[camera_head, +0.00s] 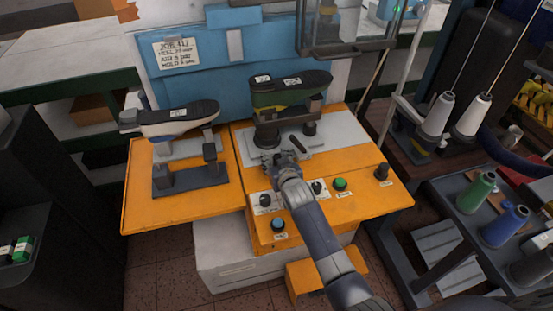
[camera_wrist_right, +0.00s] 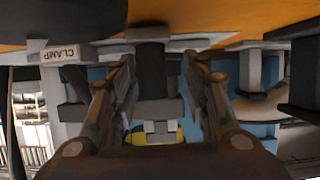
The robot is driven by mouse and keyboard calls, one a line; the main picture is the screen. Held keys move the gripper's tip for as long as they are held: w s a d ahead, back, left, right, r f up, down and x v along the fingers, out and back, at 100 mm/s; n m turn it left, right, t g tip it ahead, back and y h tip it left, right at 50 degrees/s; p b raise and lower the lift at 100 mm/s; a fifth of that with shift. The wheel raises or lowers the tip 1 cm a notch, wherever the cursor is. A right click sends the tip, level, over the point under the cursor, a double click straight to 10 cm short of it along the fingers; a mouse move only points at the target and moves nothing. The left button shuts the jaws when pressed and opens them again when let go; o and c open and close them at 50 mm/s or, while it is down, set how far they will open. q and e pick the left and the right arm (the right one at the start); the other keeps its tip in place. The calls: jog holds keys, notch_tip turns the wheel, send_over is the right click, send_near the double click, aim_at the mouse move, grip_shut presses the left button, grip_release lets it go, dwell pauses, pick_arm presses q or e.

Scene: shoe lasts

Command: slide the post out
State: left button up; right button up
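A dark post (camera_head: 267,136) stands on the grey plate of the orange bench, below a green and black shoe last (camera_head: 288,92). My right gripper (camera_head: 279,157) is low over the bench at the front of this plate. In the wrist view, which looks upside down, a dark post (camera_wrist_right: 152,70) shows between the two fingers of my right gripper (camera_wrist_right: 160,75). The fingers are apart, with gaps visible on both sides of the post. I cannot tell for sure which post in the head view this is. My left gripper is out of view.
A grey and black last (camera_head: 178,117) sits on a second stand at the left. A dark lever (camera_head: 297,144) is beside my gripper. A green button (camera_head: 340,184), a blue button (camera_head: 278,225) and knobs line the bench front. Thread cones (camera_head: 437,115) stand at the right.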

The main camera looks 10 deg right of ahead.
jog(key=shift+d, duration=0.1)
jog(key=shift+s+r, duration=0.1)
jog(key=shift+s, duration=0.15)
jog(key=v, duration=1.1)
jog(key=shift+s+r, duration=0.15)
jog(key=shift+s, duration=0.05)
